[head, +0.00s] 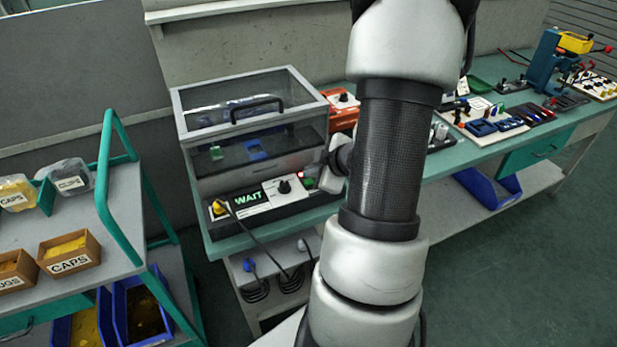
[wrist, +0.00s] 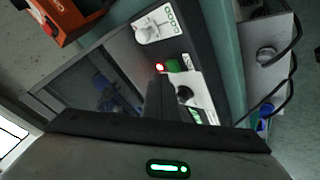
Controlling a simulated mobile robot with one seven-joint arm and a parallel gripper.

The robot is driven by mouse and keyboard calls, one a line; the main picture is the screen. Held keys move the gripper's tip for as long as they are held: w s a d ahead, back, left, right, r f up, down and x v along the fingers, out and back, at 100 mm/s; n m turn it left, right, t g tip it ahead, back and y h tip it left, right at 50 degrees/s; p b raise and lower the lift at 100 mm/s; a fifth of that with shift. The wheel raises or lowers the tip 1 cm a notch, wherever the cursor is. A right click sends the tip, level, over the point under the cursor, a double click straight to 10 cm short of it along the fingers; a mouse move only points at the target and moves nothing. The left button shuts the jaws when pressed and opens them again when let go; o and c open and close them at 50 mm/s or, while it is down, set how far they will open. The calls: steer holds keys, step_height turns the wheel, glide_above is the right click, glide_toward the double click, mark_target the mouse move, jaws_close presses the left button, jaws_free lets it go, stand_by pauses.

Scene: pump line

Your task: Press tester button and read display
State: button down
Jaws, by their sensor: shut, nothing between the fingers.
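The tester (head: 190,133) is a grey box with a clear lid on the bench, with a sloping black control panel (head: 262,205) in front. Its display (head: 249,198) reads WAIT in green. A black knob (head: 284,186) sits on the panel beside it. In the wrist view a red lamp (wrist: 159,67) is lit next to a green button (wrist: 175,65), and the display (wrist: 196,116) glows at an angle. My gripper (head: 326,178) is at the panel's right end, partly hidden by my arm. In the wrist view its dark fingers are shut and empty, pointing toward the lamp and button; contact cannot be told.
A cart (head: 121,216) with CAPS bins stands at the left. An orange device (head: 343,108) sits right of the tester. Cables (head: 262,250) hang in front of the panel. Trays and tools fill the bench at the right. The floor at the right is clear.

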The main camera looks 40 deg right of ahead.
mark_target(311, 187)
steer(key=shift+r, duration=0.1)
step_height(311, 187, up, 5)
steer(key=p, duration=0.5)
stand_by(0.9)
